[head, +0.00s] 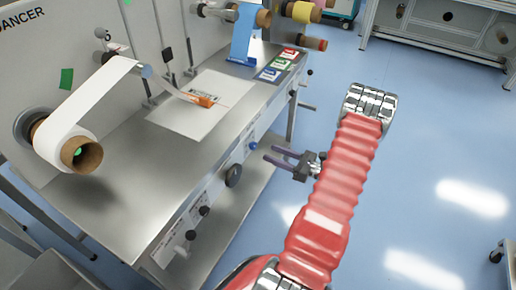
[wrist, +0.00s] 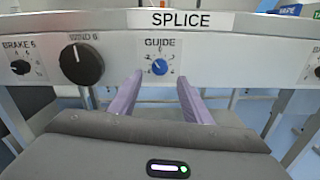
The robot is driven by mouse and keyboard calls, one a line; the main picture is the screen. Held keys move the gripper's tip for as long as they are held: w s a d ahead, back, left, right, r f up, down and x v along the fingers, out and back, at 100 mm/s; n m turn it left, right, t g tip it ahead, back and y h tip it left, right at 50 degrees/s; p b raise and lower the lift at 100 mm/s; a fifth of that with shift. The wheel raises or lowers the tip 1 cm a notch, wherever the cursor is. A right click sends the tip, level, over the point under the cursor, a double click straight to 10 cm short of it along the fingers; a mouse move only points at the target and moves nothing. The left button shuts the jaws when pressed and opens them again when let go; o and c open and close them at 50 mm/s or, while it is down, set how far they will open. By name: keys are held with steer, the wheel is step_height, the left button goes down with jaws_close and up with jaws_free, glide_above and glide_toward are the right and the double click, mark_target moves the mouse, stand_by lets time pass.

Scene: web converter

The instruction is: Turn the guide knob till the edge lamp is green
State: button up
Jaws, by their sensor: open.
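The guide knob (wrist: 160,67) is small and blue with a white pointer mark, under a GUIDE label on the bench's front panel. It also shows in the head view (head: 253,146). My gripper (head: 269,155) is open and empty, its two purple fingers pointing at the panel just in front of the knob. In the wrist view the fingers (wrist: 160,78) lie to either side of and slightly below the knob, apparently not touching it. I cannot make out an edge lamp for certain in either view.
A larger black WIND 6 knob (wrist: 80,63) and a black BRAKE 6 knob (wrist: 20,67) sit left of the guide knob. The steel bench (head: 120,185) carries a white web roll (head: 85,120) and a splice sheet (head: 190,105).

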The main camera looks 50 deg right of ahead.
mark_target(255, 147)
steer(key=x, duration=0.7)
steer(key=shift+w+a, duration=0.1)
steer(key=shift+w, duration=0.1)
steer(key=c, duration=1)
steer(key=shift+c, duration=0.2)
steer(key=shift+m, duration=0.6)
steer(key=o, duration=1)
